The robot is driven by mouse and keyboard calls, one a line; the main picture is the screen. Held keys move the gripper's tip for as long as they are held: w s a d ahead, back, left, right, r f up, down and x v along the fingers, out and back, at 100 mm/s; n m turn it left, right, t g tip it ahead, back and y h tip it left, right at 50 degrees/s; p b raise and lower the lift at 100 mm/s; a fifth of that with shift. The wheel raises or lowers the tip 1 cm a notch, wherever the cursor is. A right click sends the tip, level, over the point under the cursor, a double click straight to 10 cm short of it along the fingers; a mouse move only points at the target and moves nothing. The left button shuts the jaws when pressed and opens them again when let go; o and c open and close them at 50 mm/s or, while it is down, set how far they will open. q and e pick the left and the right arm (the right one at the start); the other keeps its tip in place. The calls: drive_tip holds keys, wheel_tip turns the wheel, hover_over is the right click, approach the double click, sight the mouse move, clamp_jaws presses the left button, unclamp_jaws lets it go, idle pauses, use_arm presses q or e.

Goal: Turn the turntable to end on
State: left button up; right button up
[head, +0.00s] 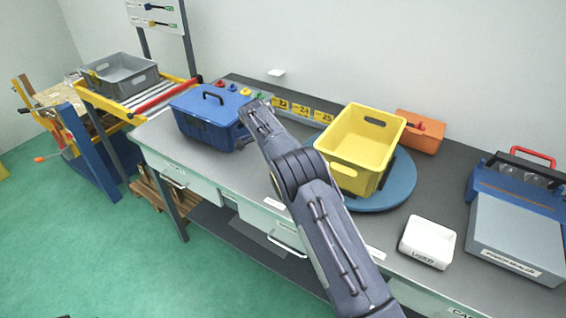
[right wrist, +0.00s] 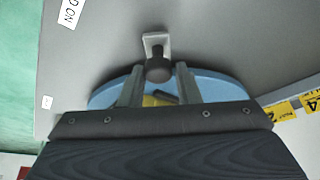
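The turntable, a blue disc (head: 399,190), lies on the bench with a yellow crate (head: 372,141) standing on it. In the right wrist view, part of the blue disc (right wrist: 213,87) shows behind my right gripper (right wrist: 158,76). Its two fingers are apart. A black knob (right wrist: 157,66) on a pale bracket (right wrist: 156,41) shows between the fingertips; I cannot tell whether they touch it. In the head view, my right arm crosses the bench left of the crate and hides part of the disc; the fingers cannot be made out. My left gripper is not in view.
A blue lidded box (head: 205,120) stands left of the arm. An orange box (head: 420,132) is behind the crate. A white tray (head: 427,243) and a large grey-blue case (head: 517,235) are at the right. Yellow number tags (head: 301,110) line the back. Some bench surface is clear.

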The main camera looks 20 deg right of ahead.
drive_tip(key=o, duration=0.4)
drive_tip(key=shift+w, duration=0.25)
drive_tip(key=shift+s, duration=0.1)
drive_tip(key=v, duration=0.8)
drive_tip(key=shift+d, duration=0.15)
